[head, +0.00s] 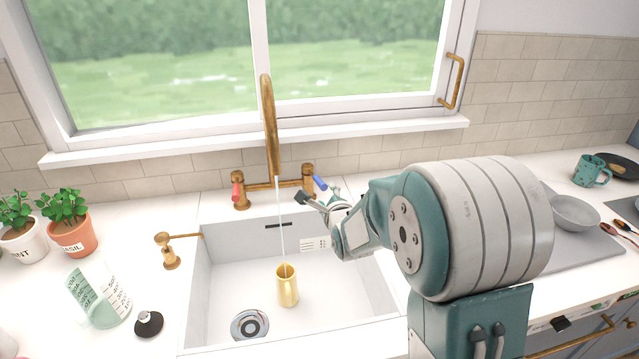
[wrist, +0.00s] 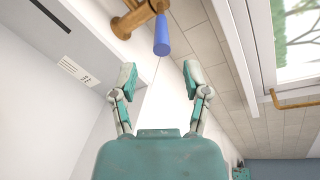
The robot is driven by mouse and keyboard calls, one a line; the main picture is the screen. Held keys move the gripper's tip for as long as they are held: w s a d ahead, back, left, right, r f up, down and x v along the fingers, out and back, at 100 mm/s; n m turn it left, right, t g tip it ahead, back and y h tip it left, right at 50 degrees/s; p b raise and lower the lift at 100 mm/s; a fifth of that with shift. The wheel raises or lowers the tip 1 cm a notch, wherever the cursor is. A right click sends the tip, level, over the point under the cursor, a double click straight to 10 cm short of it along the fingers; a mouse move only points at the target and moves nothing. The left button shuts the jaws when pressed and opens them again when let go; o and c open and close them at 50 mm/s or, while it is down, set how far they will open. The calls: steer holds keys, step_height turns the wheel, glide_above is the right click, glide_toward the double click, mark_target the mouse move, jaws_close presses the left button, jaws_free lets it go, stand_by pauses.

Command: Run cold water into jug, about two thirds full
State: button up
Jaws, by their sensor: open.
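A gold jug (head: 287,288) stands upright in the white sink. A thin stream of water (head: 281,225) falls from the brass tap spout (head: 268,115) into its mouth. The water level inside cannot be seen. The tap has a red lever (head: 236,191) on the left and a blue lever (head: 320,183) on the right. My gripper (head: 318,197) is open and empty beside the blue lever. In the wrist view the blue lever (wrist: 162,36) lies just beyond and between my open fingertips (wrist: 159,80), apart from both.
The sink (head: 225,290) has a drain at front left. A brass soap pump (head: 170,252), a clear measuring jug (head: 97,297), a black stopper (head: 149,323) and potted herbs (head: 70,220) stand on the left counter. A grey bowl (head: 577,213) and a teal mug (head: 591,170) are right.

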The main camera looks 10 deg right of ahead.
mark_target(319, 180)
steer(key=x, duration=0.8)
steer(key=shift+w, duration=0.35)
jaws_close()
